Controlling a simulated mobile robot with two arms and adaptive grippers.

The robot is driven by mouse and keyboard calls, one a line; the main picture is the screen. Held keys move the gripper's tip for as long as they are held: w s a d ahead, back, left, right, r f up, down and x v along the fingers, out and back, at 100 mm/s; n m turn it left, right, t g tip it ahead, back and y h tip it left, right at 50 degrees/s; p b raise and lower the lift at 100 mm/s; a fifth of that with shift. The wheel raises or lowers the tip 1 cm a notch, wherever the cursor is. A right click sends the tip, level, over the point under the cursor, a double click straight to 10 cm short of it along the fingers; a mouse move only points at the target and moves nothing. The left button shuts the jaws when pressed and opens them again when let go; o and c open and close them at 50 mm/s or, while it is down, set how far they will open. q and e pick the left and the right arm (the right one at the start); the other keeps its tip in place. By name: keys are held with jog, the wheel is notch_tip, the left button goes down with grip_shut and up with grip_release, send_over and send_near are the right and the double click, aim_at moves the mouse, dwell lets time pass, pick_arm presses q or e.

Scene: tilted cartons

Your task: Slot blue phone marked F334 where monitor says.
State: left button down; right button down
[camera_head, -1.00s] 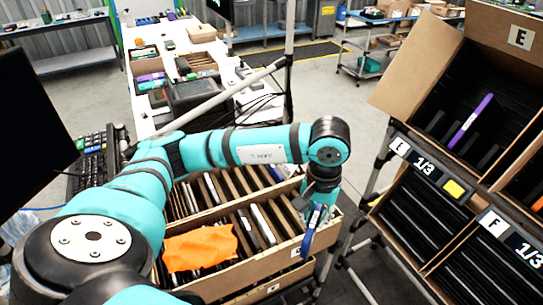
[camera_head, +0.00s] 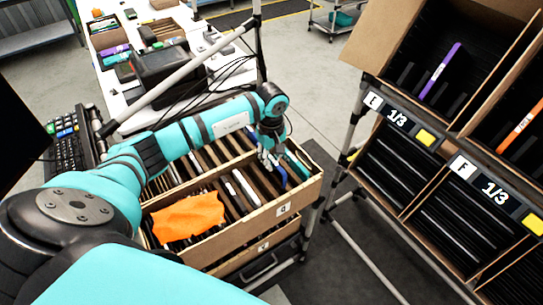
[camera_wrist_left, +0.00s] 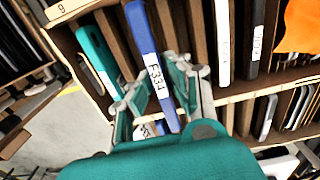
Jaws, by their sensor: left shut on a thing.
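The blue phone (camera_wrist_left: 147,45) with a white F334 label is between the fingers of my left gripper (camera_wrist_left: 157,95), which is shut on it in the left wrist view. In the head view my left gripper (camera_head: 270,158) is at the right end of the crate (camera_head: 245,235), and the blue phone (camera_head: 280,176) shows below it. I cannot tell how deep the phone sits among the dividers. A teal phone (camera_wrist_left: 97,55) stands beside it. The dark monitor (camera_head: 12,95) at the left edge shows no readable text. My right gripper is not in view.
A tilted carton rack at the right has an E sign (camera_head: 373,99) and an F sign (camera_head: 463,167), both with 1/3 displays. A purple phone (camera_head: 440,70) and an orange phone (camera_head: 519,128) stand in upper cartons. An orange cloth (camera_head: 187,217) lies on the crate.

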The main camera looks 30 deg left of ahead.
aim_at(271, 173)
pick_arm(q)
notch_tip(271, 173, down, 2)
jog(key=shift+f+b, duration=0.1)
jog(key=shift+b, duration=0.45)
notch_tip(271, 173, down, 2)
jog(key=shift+f+b, duration=0.15)
jog(key=shift+b, duration=1)
jog(key=shift+f+b, duration=0.75)
jog(key=shift+f, duration=0.05)
jog(key=shift+f+b, duration=0.25)
jog(key=shift+b, duration=0.1)
jog(key=c, duration=1.2)
grip_release()
